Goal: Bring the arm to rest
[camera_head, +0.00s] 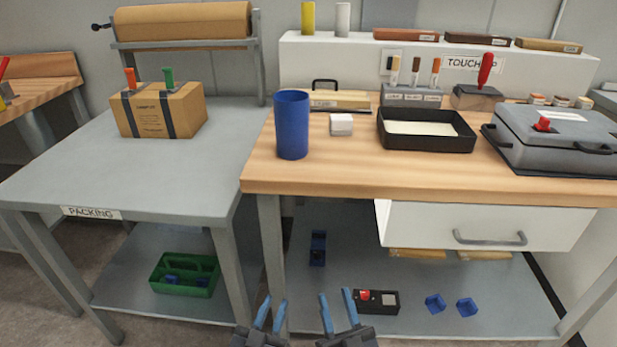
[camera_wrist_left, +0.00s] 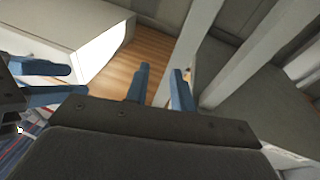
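My left gripper (camera_head: 269,314) is at the bottom of the head view, low in front of the benches, with its two blue fingers apart and nothing between them. It also shows in the left wrist view (camera_wrist_left: 163,82), open and empty. My right gripper (camera_head: 337,310) is just to its right in the head view, also with blue fingers apart and empty. Blue fingers at the left edge of the left wrist view (camera_wrist_left: 48,82) appear to be those of the right gripper. Neither gripper touches a bench or an object.
The wooden bench (camera_head: 350,178) holds a blue cylinder (camera_head: 292,125), a black tray (camera_head: 425,145) and a grey case (camera_head: 560,140). The grey packing table (camera_head: 70,170) bears a cardboard box (camera_head: 160,112). A white drawer (camera_head: 480,228) hangs under the bench. Lower shelves hold a green caddy (camera_head: 184,275) and small blue parts.

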